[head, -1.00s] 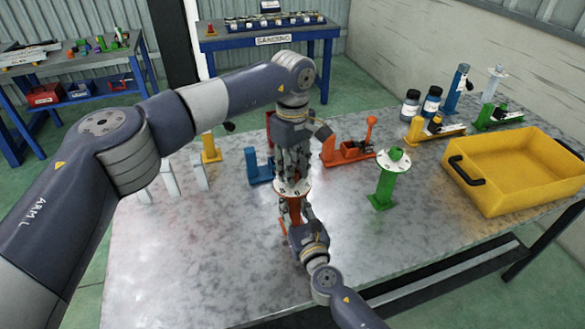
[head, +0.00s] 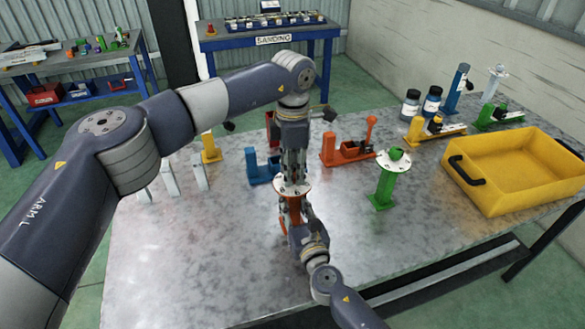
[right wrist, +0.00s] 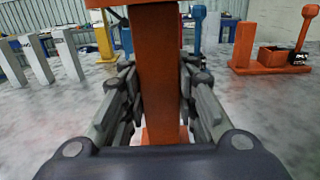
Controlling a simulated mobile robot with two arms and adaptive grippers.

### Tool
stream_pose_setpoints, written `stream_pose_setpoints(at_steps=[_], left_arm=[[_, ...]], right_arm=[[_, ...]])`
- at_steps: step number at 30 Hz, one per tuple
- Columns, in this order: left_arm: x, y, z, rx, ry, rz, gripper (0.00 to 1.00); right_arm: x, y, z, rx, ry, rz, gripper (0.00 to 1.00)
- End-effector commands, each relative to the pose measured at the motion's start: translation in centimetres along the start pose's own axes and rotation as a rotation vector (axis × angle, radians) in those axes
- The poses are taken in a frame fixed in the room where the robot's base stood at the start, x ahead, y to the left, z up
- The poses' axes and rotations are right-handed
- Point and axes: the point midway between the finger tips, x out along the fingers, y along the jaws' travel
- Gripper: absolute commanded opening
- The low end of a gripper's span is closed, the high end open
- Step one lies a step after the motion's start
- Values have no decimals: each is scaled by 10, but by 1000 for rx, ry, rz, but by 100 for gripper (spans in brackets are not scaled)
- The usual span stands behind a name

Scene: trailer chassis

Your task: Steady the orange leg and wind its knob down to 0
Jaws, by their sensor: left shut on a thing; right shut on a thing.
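The orange leg (head: 294,211) stands upright on the grey metal table, with a round white dial plate (head: 283,189) at its top. My left gripper (head: 292,178) comes down from above and is shut at the top of the leg, over the dial; its fingers hide the knob. The dial's reading is too small to make out. My right gripper (head: 290,215) is shut on the orange leg's post below the dial. In the right wrist view the post (right wrist: 158,75) stands between the two fingers of my right gripper (right wrist: 160,105).
A green leg (head: 384,185) stands close to the right. An orange clamp fixture (head: 345,152) and a blue bracket (head: 259,172) are behind. A yellow crate (head: 515,168) fills the table's right side. White posts (head: 200,176) stand at left. The front of the table is clear.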

Motion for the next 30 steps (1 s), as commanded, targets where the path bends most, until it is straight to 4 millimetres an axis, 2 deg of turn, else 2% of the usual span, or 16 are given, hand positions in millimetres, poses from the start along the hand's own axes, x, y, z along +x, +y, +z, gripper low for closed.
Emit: stream_pose_setpoints(at_steps=[18, 30], left_arm=[[-4, 1, 1, -578, -5, 3, 4], [-5, 1, 1, -846, -7, 3, 4]], right_arm=[[-2, 0, -6, -2, 11, -1, 0], [-2, -1, -7, -1, 13, -1, 0]])
